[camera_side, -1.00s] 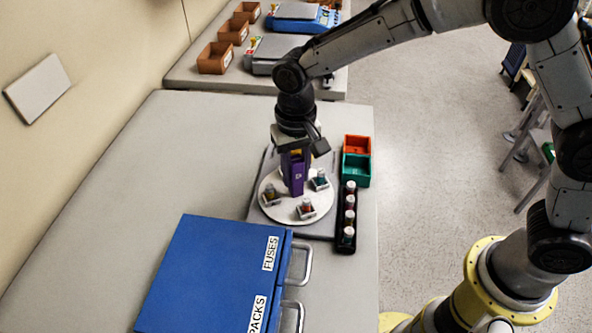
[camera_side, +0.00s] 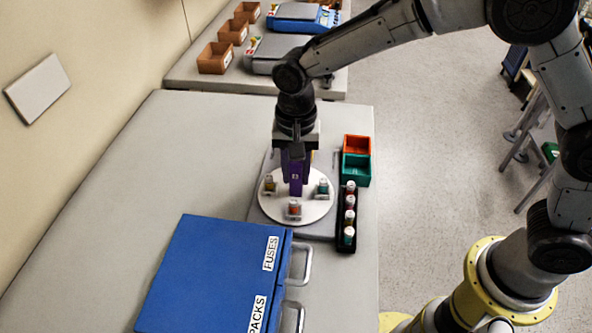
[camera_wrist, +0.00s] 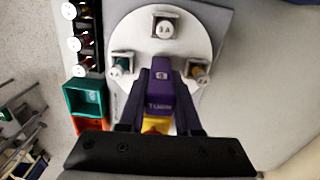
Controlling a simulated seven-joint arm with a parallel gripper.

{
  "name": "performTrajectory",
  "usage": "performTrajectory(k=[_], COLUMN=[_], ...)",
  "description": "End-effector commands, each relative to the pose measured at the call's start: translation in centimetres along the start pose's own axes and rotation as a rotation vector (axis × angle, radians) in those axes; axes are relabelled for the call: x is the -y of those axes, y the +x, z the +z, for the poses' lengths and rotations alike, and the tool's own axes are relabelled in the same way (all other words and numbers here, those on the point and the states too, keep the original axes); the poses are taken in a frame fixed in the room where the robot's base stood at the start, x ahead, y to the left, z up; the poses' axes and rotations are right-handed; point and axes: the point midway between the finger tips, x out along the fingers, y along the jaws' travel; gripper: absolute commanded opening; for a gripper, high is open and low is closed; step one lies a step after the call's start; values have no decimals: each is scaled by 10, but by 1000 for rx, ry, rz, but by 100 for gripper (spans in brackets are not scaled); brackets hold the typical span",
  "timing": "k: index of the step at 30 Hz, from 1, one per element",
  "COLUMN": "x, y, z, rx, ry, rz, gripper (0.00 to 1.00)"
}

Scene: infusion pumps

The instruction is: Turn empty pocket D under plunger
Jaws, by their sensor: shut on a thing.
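A round white turntable (camera_side: 310,209) sits on a grey base plate; it also shows in the wrist view (camera_wrist: 192,45). A purple handle marked TURN (camera_wrist: 160,98) stands at its middle. My gripper (camera_side: 296,160) points down and is shut on this handle, one finger on each side. Three pockets with vials show around the disc: front (camera_side: 293,209), left (camera_side: 269,185) and right (camera_side: 322,188). The far side of the disc is hidden behind my gripper, so pocket D and the plunger cannot be made out. A yellow and red part (camera_wrist: 155,126) shows between my fingers in the wrist view.
A black rack (camera_side: 347,222) with several capped vials stands right of the turntable. An orange bin (camera_side: 357,144) and a green bin (camera_side: 356,171) stand behind it. A blue drawer cabinet (camera_side: 205,270) is in front. The table to the left is clear.

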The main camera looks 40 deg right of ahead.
Motion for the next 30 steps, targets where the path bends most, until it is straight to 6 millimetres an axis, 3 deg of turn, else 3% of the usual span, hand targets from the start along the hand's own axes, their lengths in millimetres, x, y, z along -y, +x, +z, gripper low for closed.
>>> performTrajectory(k=[24,25,27,30], x=[1,1,1,1], y=[-2,-2,-2,-1], z=[-2,-1,-1,-1], rx=[-5,-5,-4,-3], ry=[65,65,65,65], rz=[-5,-5,-4,-3], gripper=[0,34,45,45])
